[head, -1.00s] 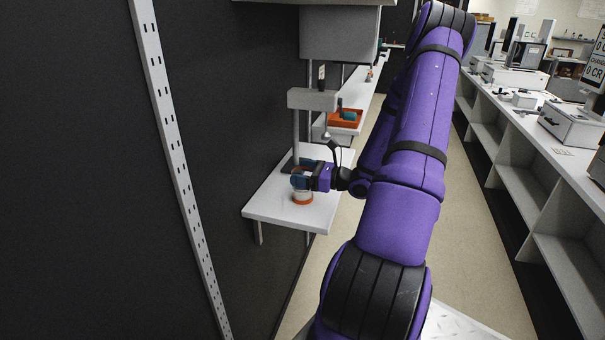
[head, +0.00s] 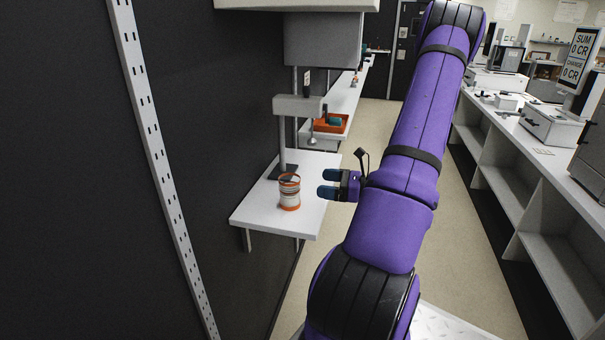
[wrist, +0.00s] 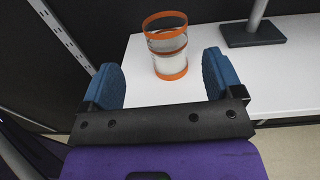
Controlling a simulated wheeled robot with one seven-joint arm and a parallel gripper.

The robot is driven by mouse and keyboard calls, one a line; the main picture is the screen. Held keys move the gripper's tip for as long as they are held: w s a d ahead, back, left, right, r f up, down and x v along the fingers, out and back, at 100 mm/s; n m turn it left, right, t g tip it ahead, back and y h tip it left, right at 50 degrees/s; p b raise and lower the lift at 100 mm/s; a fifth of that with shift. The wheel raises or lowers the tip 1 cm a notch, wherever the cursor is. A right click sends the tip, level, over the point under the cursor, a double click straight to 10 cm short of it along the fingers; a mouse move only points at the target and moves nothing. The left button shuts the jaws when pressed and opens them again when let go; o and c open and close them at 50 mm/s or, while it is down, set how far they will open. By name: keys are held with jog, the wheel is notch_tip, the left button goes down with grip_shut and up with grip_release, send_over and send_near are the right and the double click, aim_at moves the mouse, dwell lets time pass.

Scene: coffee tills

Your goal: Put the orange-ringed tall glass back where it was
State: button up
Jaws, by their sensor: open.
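A grey stand (head: 283,140) with a dark base rises from the table just behind the glass. An orange tray (head: 331,123) sits on a farther counter. A dark wall is at the left. A white counter (head: 521,125) with tills runs along the right, with open floor between.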

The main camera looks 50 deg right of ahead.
jog(key=w+a+r+n+g+y, duration=0.1)
jog(key=a+r+n+g, duration=0.35)
jog(key=a, duration=0.35)
jog(key=w+a+r+n+g, duration=0.2)
jog(key=a+r+n+g, duration=0.25)
jog(key=a+n, duration=0.2)
jog(key=w+a+r+n+g+y, duration=0.1)
jog(key=a+r+n+g, duration=0.35)
jog(key=a, duration=0.35)
jog(key=s+a+r+n+t+h, duration=0.2)
jog(key=s+a+r+n+h, duration=0.7)
jog(key=s+a+r+n, duration=0.3)
jog(key=shift+a+r+n+t, duration=0.3)
jog(key=shift+r+n, duration=0.25)
jog(key=shift+n, duration=1.2)
jog(key=shift+w, duration=0.1)
